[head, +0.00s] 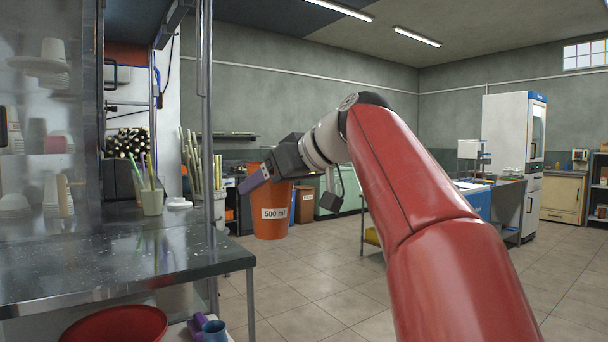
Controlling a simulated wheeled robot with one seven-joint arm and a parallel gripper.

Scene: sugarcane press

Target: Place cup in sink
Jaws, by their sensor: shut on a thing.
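An orange cup (269,222) with a white "500 ml" label hangs upright in the air near the middle of the head view. My gripper (254,181) is shut on it at its upper rim, with one purple-grey finger showing at the left of the rim. The other finger is hidden. The cup is to the right of the metal counter and apart from it, with tiled floor behind. I cannot make out a sink in this view.
A blue-sided table (476,203) stands at right. The central floor is clear.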

